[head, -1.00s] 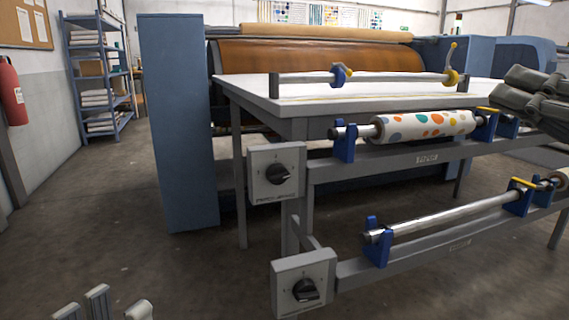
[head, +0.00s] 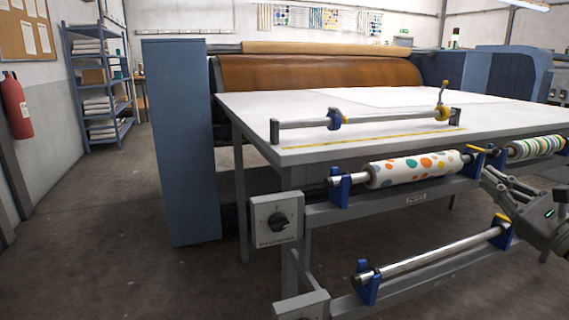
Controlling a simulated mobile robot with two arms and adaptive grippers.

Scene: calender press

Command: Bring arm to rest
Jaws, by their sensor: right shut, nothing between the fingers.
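My right gripper (head: 492,182) comes in from the right edge, in front of the roll rack on the near side of the white table (head: 380,100). Its fingers are shut and empty. In the picture its tips lie just right of the dotted roll's end and below the striped roll; I cannot tell whether they touch the rack. Part of my right arm is cut off by the right edge. My left gripper does not show.
The dotted roll (head: 415,168) and striped roll (head: 535,147) sit on the upper rack. A bare steel bar (head: 430,255) lies on the lower rack. A rotary switch box (head: 277,220) is at the table corner. The blue press (head: 180,140) stands behind. Floor at left is clear.

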